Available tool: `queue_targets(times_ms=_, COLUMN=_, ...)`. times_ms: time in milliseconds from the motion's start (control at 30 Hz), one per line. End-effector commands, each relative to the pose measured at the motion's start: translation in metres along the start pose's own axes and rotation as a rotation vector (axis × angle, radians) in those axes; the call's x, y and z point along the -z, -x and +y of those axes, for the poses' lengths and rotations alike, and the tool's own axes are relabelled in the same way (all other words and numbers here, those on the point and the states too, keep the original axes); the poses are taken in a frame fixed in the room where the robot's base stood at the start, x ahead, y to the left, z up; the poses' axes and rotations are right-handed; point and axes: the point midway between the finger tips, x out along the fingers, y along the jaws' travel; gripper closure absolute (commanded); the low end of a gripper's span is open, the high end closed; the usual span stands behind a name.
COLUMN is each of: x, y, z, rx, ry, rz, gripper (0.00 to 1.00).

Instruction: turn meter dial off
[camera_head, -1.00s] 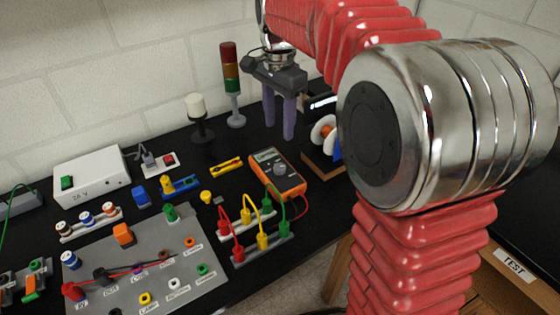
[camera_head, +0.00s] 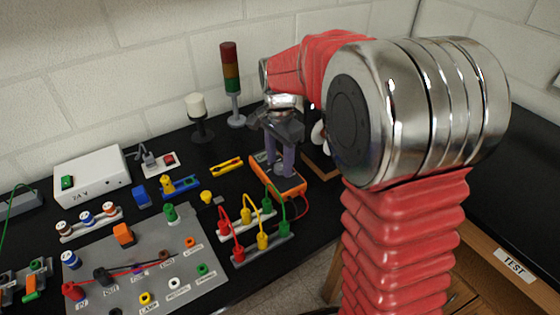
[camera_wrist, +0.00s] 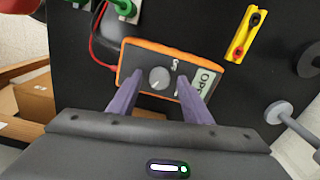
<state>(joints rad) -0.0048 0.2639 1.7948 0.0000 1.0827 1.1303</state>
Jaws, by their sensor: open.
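The orange multimeter (camera_head: 265,178) lies on the black bench in the head view, partly hidden behind my gripper. The wrist view shows the meter (camera_wrist: 150,47) face up with its round grey dial (camera_wrist: 159,78) and a display reading partly "OPE". My gripper (camera_head: 280,172) is open and points down over the meter, its two purple fingers apart. In the wrist view the fingers of my gripper (camera_wrist: 154,92) stand on either side of the dial, with nothing held. I cannot tell whether the fingertips touch the meter.
Red, yellow and green plug leads (camera_head: 262,240) stand just in front of the meter. A yellow terminal strip (camera_head: 227,165) lies to its left, and a stack light (camera_head: 231,80) stands behind. A grey panel with plugs (camera_head: 150,265) fills the front left.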

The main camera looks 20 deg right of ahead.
Motion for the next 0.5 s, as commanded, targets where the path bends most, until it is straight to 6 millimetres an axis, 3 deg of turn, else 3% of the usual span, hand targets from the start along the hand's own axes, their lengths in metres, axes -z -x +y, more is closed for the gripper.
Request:
queue_targets(times_ms=367, x=0.0001, y=-0.005, z=0.0002, rx=0.0, ry=0.0, rz=0.0, gripper=0.56)
queue_targets(times_ms=500, x=0.0001, y=-0.0049, z=0.0002, rx=0.0, ry=0.0, rz=0.0, gripper=0.66)
